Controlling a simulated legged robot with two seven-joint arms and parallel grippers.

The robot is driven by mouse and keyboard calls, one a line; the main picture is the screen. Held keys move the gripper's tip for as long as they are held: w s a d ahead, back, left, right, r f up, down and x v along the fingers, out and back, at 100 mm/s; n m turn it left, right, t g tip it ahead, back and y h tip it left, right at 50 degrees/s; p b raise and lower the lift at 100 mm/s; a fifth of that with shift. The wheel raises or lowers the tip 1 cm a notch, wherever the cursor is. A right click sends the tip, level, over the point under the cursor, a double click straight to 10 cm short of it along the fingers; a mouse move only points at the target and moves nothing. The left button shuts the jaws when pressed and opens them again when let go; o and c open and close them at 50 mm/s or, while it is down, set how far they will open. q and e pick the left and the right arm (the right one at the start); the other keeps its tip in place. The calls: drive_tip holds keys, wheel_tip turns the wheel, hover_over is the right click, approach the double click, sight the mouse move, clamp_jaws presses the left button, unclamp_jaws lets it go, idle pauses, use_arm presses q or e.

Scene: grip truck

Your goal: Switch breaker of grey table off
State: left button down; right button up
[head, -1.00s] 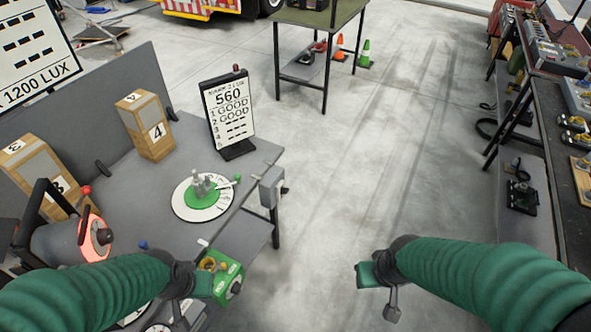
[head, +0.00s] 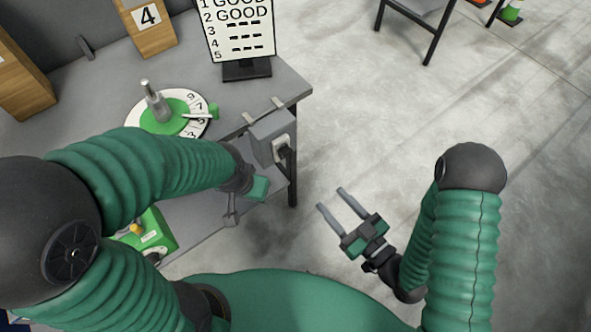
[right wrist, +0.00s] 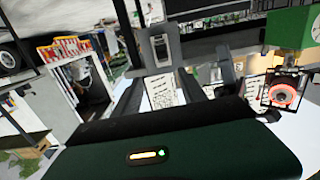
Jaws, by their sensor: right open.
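The grey table (head: 215,98) fills the left of the head view. A grey breaker box (head: 272,137) is fixed to its right edge, with a darker fitting on its right face; I cannot read its switch position. My right gripper (head: 331,198) is open and empty over the floor, to the lower right of the box and apart from it. Its fingers point up and left. My left gripper (head: 247,200) hangs just below and left of the box; its fingers are mostly hidden, and I cannot tell whether it touches anything.
A round dial (head: 190,126) with a green centre and grey post stands on the table. A score board (head: 246,72) and a wooden block marked 4 (head: 150,22) are behind it. A green box (head: 148,238) sits lower left.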

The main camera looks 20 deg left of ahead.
drive_tip(key=b, duration=1.3)
approach(285, 151)
drive_tip(key=f, duration=0.2)
drive_tip(key=r+x, duration=0.1)
drive_tip(key=x, duration=0.6)
drive_tip(key=shift+w+r, duration=0.2)
drive_tip(key=shift+r, duration=0.15)
clamp_jaws()
